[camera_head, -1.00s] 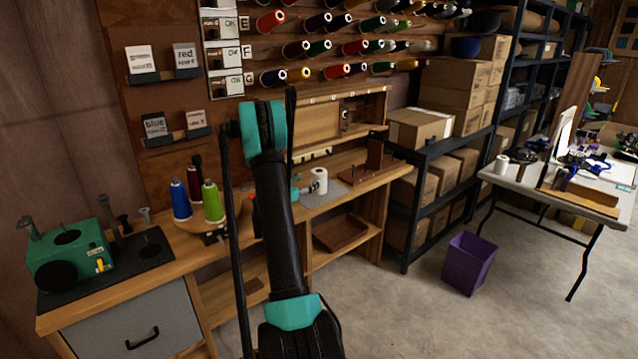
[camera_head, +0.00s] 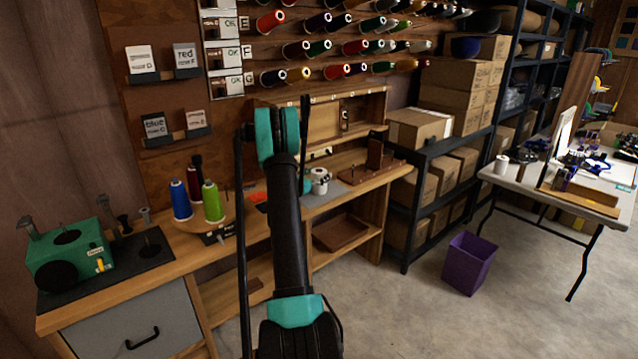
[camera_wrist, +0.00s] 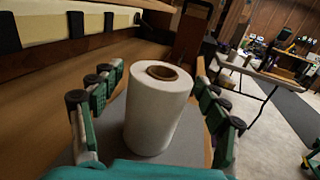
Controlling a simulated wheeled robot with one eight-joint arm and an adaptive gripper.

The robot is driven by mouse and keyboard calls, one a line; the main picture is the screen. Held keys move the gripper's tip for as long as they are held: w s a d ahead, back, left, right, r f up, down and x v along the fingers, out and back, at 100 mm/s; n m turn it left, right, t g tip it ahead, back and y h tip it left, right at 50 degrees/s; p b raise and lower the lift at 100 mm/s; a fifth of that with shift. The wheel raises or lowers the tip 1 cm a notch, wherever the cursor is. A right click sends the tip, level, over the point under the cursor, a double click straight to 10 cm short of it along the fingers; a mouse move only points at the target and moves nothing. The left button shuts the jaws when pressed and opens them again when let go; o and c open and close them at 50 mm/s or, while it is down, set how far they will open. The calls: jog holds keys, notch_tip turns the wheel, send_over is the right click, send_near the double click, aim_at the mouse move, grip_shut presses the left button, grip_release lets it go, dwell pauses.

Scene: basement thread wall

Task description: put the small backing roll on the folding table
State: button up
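The small backing roll (camera_wrist: 155,115) is a white cylinder with a brown core. It stands upright on a grey mat on the wooden workbench; in the head view it (camera_head: 321,186) is partly covered by my gripper. My gripper (camera_wrist: 157,82) has its dark green jointed fingers spread on both sides of the roll. Narrow gaps show between fingers and roll, so it looks open around it. The folding table (camera_head: 520,182) stands at the right in the head view, with a pale top and dark legs; it also shows in the wrist view (camera_wrist: 250,72).
Another white roll (camera_head: 501,164) stands on the folding table's near left corner, beside a wooden tray (camera_head: 578,201). A purple bin (camera_head: 469,264) and a black shelf (camera_head: 417,205) with boxes stand between bench and table. Thread cones (camera_head: 212,202) stand left of my arm.

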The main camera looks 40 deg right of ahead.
jog(key=c, duration=1.4)
jog(key=shift+r, duration=0.1)
